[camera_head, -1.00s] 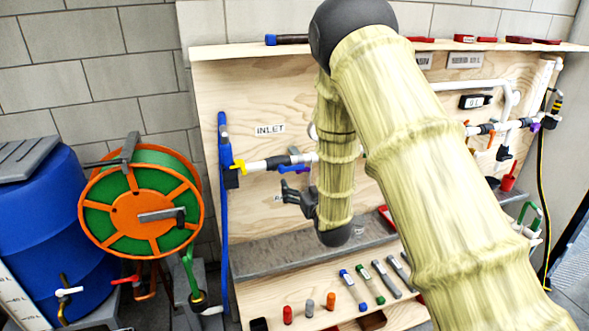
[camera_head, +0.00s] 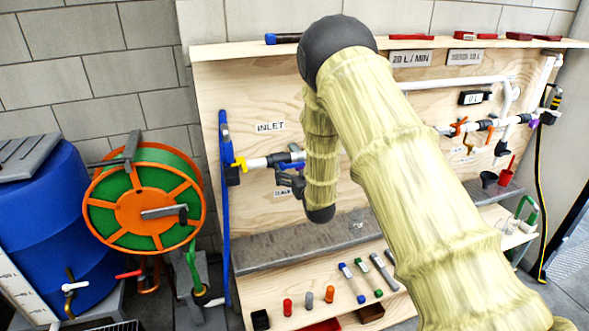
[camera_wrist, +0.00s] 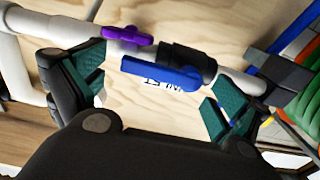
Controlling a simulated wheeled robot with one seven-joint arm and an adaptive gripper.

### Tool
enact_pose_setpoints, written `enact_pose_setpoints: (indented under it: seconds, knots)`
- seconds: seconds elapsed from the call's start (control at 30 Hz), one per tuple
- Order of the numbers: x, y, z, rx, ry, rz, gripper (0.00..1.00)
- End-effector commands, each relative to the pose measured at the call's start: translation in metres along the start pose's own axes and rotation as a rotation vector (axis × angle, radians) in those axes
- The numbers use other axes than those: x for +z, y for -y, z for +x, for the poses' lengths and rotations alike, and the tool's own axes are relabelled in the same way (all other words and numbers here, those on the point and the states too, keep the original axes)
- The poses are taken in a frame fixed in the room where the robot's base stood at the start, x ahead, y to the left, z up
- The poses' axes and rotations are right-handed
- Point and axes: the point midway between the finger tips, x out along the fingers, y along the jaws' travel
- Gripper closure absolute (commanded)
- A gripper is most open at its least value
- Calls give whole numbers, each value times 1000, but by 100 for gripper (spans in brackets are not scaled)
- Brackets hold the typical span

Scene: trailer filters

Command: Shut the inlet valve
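The inlet pipe runs across the plywood board below the INLET label (camera_head: 270,127). In the wrist view, a valve with a blue lever (camera_wrist: 160,75) and black body (camera_wrist: 188,60) sits on this white pipe. The lever lies roughly along the pipe, at a slight angle. A purple handle (camera_wrist: 125,36) is beside it on the pipe. My gripper (camera_wrist: 158,88) is open, with its teal-padded fingers apart on either side of the blue lever and no visible contact. In the head view, my gripper (camera_head: 290,182) is just below the pipe; my arm hides the pipe's right part.
A yellow handle (camera_head: 239,164) is at the pipe's left end by a blue upright hose (camera_head: 224,210). A grey ledge (camera_head: 262,252) and a shelf with small cylinders and tools lie below. A hose reel (camera_head: 145,212) and blue barrel (camera_head: 45,220) stand left.

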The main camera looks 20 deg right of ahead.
Motion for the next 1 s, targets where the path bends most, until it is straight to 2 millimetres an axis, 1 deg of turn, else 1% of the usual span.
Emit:
enact_pose_setpoints:
  seconds: [0.03, 0.17, 0.2, 0.27, 0.3, 0.47, 0.67, 0.87, 1.0]
  knots:
    - [0, 0, 0, 0, 0, 0, 15]
    - [0, 0, 0, 0, 0, 0, 38]
    - [0, 0, 0, 0, 0, 0, 46]
    - [0, 0, 0, 0, 0, 0, 56]
    - [0, 0, 0, 0, 0, 0, 64]
    - [0, 0, 0, 0, -1, 6, 64]
    - [4, -1, 0, 1, -2, 60, 64]
    - [11, -1, 0, 2, -3, 188, 64]
    - [16, -1, 0, 2, -4, 313, 64]
